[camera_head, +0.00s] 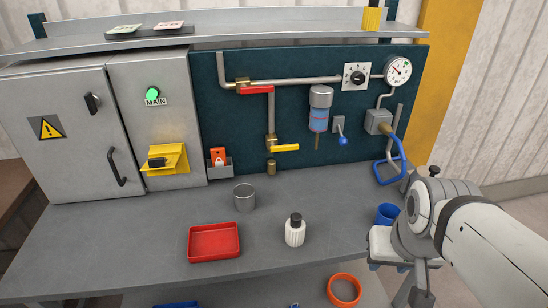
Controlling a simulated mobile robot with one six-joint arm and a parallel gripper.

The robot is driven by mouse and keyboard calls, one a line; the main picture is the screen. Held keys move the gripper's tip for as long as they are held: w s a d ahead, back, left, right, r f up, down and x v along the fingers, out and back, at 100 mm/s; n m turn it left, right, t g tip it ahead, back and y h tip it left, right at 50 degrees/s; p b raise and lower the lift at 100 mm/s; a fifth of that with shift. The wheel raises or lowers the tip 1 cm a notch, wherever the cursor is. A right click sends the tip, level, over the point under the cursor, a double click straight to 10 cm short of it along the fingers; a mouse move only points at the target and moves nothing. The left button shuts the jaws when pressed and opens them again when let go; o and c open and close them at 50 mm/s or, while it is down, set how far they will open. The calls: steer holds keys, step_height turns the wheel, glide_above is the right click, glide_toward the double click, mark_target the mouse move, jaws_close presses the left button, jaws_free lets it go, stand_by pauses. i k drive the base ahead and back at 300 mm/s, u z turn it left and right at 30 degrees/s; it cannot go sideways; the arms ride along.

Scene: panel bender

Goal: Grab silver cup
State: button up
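The silver cup (244,198) is a plain grey metal cylinder. It stands upright on the grey bench (130,235), behind the red tray and in front of the teal panel. My gripper (397,272) is at the right front, low near the bench's right end, well apart from the cup. It is seen partly from behind my white arm, so its fingers and their opening are not clear. No part of my arm touches the cup.
A red tray (214,242) lies in front of the cup. A white bottle with black cap (295,232) stands right of it. A blue cup (387,214) is close to my gripper. Valves and pipes project from the teal panel (215,130).

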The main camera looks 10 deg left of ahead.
mark_target(244, 194)
steer(key=z, duration=0.2)
steer(key=k, duration=0.35)
steer(key=u, duration=1.6)
steer(key=i, duration=0.75)
steer(key=z, duration=0.75)
